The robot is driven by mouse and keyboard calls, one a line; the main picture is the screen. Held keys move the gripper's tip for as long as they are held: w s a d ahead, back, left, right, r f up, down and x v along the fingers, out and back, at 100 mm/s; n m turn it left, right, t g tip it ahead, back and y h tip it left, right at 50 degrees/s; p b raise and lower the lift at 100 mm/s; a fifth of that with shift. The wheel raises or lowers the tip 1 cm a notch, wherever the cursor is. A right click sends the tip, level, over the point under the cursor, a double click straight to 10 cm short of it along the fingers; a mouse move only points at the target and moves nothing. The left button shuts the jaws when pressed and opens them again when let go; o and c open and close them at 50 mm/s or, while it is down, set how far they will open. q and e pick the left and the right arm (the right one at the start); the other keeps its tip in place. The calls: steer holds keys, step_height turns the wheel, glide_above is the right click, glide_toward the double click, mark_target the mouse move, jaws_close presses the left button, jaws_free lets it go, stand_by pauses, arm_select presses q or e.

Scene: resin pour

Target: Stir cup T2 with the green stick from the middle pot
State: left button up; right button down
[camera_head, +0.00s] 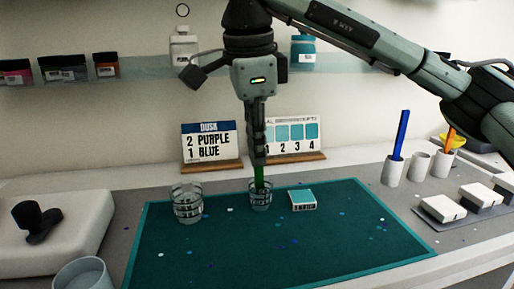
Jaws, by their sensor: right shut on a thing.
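My right gripper (257,150) comes down from the top middle and is shut on the green stick (259,178). The stick points down, and its lower end is inside a small clear cup (260,198) on the teal mat (210,255). I cannot read a T2 mark on this cup. A larger clear cup (187,205) stands to its left on the mat. The middle pot (419,167) at the right holds no stick that I can see. My left gripper is not in view.
A teal-topped block (303,198) lies right of the small cup. The outer pots hold a blue stick (402,133) and an orange stick (450,137). Two cards (211,143) (293,136) stand behind. A grey container (82,275) is front left.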

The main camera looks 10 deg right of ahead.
steer(key=shift+s+a+r, duration=0.1)
steer(key=shift+s+r, duration=0.05)
steer(key=shift+r, duration=0.8)
steer(key=shift+s+a+r, duration=0.15)
steer(key=shift+s+r, duration=0.05)
steer(key=shift+r, duration=0.8)
steer(key=shift+s+a+r, duration=0.1)
steer(key=shift+s+r, duration=0.05)
steer(key=shift+r, duration=0.8)
